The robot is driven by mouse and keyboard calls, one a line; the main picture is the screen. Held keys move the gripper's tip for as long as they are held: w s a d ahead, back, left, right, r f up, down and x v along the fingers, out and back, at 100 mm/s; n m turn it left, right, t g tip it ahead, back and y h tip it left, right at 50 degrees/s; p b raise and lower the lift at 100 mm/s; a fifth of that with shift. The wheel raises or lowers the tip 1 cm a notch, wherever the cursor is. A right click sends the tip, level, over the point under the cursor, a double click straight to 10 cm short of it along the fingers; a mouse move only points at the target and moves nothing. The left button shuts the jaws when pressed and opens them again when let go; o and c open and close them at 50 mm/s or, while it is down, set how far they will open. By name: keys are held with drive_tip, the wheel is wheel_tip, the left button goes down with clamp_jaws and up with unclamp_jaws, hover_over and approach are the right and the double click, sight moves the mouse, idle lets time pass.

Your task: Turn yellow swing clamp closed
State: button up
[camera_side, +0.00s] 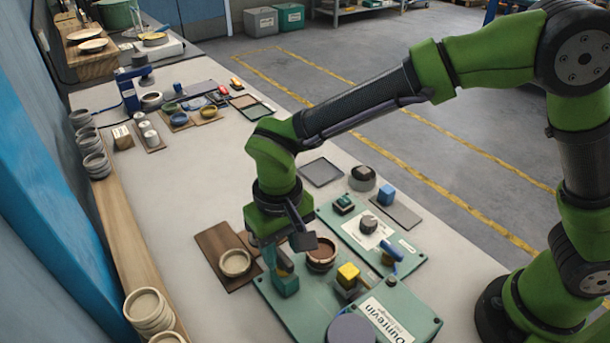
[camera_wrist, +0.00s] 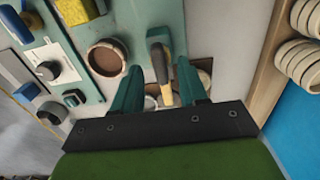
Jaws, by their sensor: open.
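My gripper (camera_wrist: 158,68) is open, with one finger on each side of the clamp and a visible gap to each. In the side view my gripper (camera_side: 272,258) points down at the left edge of the green fixture panel (camera_side: 415,317). There the clamp is mostly hidden by my fingers and wrist. I cannot tell the fingertips' height against the clamp.
A round brown-filled cup (camera_side: 321,255) stands right beside my gripper, with a yellow block (camera_side: 347,274) beyond it. A second panel (camera_side: 352,231) carries knobs and a blue lever (camera_side: 391,254). A bowl (camera_side: 235,263) sits on a brown board to the left. Stacked bowls (camera_side: 149,310) line the wall.

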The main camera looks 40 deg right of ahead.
drive_tip(key=shift+f, duration=0.8)
clamp_jaws()
